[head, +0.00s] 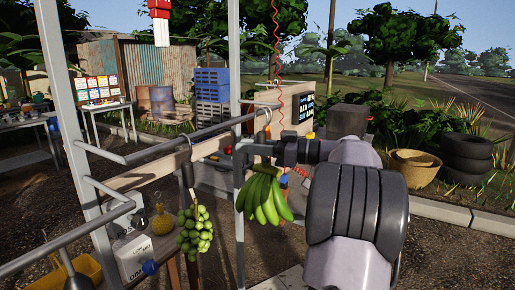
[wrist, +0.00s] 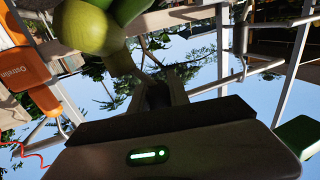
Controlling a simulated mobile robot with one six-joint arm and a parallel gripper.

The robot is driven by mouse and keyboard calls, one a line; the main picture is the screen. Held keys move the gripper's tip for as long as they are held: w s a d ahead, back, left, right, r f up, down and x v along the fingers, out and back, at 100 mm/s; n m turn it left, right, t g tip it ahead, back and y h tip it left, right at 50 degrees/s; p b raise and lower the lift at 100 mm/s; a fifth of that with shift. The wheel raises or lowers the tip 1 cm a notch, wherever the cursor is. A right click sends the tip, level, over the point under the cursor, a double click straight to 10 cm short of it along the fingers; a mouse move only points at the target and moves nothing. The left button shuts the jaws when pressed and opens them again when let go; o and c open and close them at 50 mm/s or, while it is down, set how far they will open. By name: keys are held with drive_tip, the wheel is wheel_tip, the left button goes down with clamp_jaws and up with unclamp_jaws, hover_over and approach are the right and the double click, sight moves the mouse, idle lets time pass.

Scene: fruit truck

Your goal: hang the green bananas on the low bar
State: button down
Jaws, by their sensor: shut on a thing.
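The green bananas (head: 264,199) hang in a bunch below my gripper (head: 262,151) in the head view, to the right of the grey upright post. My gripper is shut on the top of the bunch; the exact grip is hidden. In the wrist view, large green fruit (wrist: 88,28) fills the top edge near the jaws. A grey metal bar (head: 205,133) runs left of the gripper, above a wooden beam (head: 150,174). Another grey bar (head: 60,242) sits lower at the front left. I cannot tell which is the low bar.
A bunch of small round green fruit (head: 194,231) hangs from a dark hook left of the bananas. A yellow fruit (head: 162,223) and a white box (head: 133,258) are farther left. The upright post (head: 239,180) stands close to the bananas.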

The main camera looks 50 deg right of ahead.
drive_tip(key=w+f+p, duration=0.1)
drive_tip(key=w+f, duration=0.1)
drive_tip(key=w, duration=0.5)
drive_tip(key=shift+w+a+f, duration=0.2)
drive_tip(key=shift+a+f, duration=0.05)
drive_tip(key=shift+a, duration=0.1)
idle(0.4)
drive_tip(key=c, duration=1.2)
unclamp_jaws()
drive_tip(key=shift+o, duration=0.2)
drive_tip(key=shift+f, duration=0.1)
drive_tip(key=p+v, duration=0.3)
drive_tip(key=v, duration=1.4)
drive_tip(key=shift+s, duration=0.25)
